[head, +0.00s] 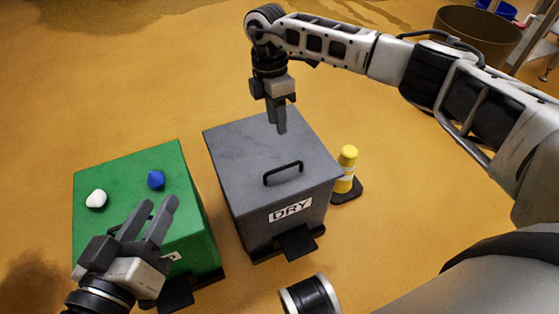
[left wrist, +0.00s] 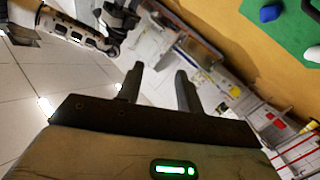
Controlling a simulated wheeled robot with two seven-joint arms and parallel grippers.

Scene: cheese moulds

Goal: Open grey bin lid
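The grey bin (head: 245,205) stands in the middle of the head view with a "DRY" label on its front and a black pedal at its foot. Its grey lid (head: 240,160) lies flat and closed, with a black bar handle (head: 283,174) near the front edge. My right gripper (head: 279,130) points down over the rear part of the lid, behind the handle; whether its fingers are apart is unclear from this side. My left gripper (head: 157,205) is open and empty over the front of the green bin (head: 120,170); its spread fingers also show in the left wrist view (left wrist: 157,78).
A white lump (head: 96,199) and a blue lump (head: 156,180) lie on the green bin's top. A yellow post (head: 346,170) on a black base stands close to the grey bin's right side. A brown barrel (head: 480,35) stands at the back right. The floor behind the bins is clear.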

